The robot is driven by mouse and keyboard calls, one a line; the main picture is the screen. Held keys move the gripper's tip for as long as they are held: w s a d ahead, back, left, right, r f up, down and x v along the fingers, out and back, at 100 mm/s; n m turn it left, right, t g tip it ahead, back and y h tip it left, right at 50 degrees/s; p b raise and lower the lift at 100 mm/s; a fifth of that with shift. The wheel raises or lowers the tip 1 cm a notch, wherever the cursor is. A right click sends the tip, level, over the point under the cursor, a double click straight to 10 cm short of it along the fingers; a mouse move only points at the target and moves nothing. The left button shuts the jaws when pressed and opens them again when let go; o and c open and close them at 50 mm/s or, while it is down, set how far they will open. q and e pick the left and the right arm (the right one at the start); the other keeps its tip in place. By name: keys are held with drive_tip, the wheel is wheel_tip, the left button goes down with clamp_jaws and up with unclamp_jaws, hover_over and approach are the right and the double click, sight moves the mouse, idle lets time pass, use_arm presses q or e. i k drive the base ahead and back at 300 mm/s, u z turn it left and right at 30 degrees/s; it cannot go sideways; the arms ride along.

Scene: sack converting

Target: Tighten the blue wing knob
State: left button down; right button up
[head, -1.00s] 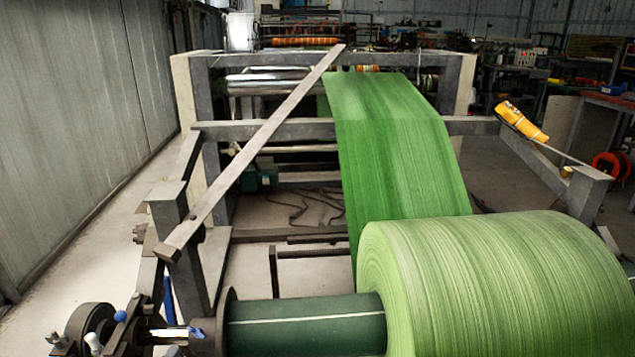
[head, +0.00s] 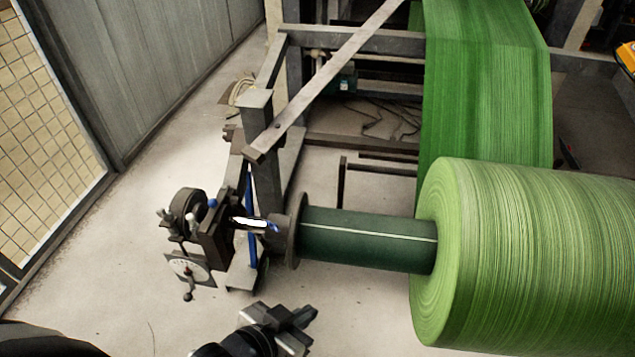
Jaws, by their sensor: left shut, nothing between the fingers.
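The blue wing knob (head: 274,227) is a small blue piece on the shaft, just left of the dark round flange (head: 296,231). The flange sits at the left end of the dark green core tube (head: 365,240). My left gripper (head: 306,314) is at the bottom of the head view, below the flange and apart from the knob. It is shut and empty. The knob's exact shape and angle are too small to tell. My right gripper is not in view.
The big green roll (head: 530,255) fills the right side. A blue ball-ended lever (head: 213,203), a dark wheel (head: 188,205) and a dial (head: 188,268) sit left of the shaft. A steel post (head: 257,130) stands behind. The floor at left is clear.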

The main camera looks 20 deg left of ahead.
sight(273, 226)
drive_tip(key=k, duration=0.5)
drive_tip(key=u, duration=0.55)
drive_tip(key=i, duration=0.5)
drive_tip(key=u, duration=1.15)
drive_tip(key=k, duration=1.05)
drive_tip(key=u, duration=1.6)
drive_tip(key=i, duration=0.65)
drive_tip(key=z, duration=0.55)
drive_tip(key=i, duration=1.8)
drive_tip(key=z, duration=1.75)
drive_tip(key=i, duration=0.8)
drive_tip(key=z, duration=0.7)
